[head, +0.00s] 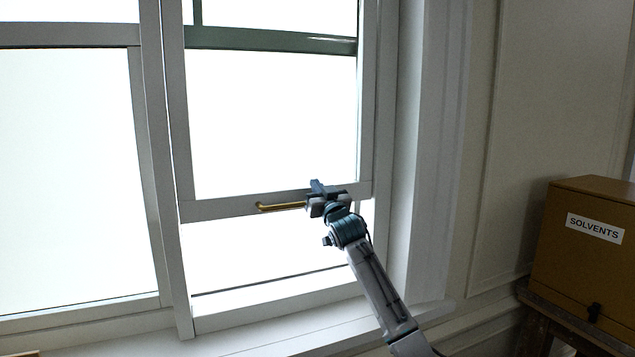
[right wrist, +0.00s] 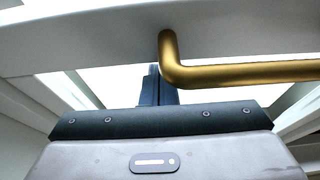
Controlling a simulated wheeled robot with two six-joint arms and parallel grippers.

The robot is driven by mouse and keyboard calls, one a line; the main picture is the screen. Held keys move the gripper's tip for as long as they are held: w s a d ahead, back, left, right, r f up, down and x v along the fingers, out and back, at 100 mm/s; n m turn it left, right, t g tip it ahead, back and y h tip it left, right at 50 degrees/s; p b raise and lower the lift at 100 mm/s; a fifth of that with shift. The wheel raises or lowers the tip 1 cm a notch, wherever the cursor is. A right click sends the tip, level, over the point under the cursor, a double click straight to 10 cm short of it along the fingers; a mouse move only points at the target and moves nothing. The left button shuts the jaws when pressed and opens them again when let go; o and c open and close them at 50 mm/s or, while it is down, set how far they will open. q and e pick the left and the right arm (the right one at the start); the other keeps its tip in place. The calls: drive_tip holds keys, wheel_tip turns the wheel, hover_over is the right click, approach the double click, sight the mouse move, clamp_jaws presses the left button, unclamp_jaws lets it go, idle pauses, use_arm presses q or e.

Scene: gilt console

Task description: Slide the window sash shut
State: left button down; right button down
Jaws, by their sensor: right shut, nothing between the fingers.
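The window sash (head: 226,208) is a pale frame with a bright pane, raised so that an open gap shows between its bottom rail and the frame below. A brass handle (head: 279,207) runs along that rail. My right gripper (head: 317,188) is at the handle's right end, in front of the rail. In the right wrist view its closed fingers (right wrist: 153,84) are beside the bent end of the handle (right wrist: 240,74), below the rail (right wrist: 90,42). Nothing is between the fingers, and whether they touch the handle or rail cannot be told. My left gripper is not in view.
A pale sill (head: 290,327) runs below the window. A fixed pane (head: 75,180) is at the left. A brown box labelled SOLVENTS (head: 575,265) stands on a dark wooden table (head: 565,322) at the right. The gap under the sash looks clear.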

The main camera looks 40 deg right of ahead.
use_arm(q)
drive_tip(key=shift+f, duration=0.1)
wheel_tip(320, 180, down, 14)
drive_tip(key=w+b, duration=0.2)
drive_tip(key=b, duration=1.3)
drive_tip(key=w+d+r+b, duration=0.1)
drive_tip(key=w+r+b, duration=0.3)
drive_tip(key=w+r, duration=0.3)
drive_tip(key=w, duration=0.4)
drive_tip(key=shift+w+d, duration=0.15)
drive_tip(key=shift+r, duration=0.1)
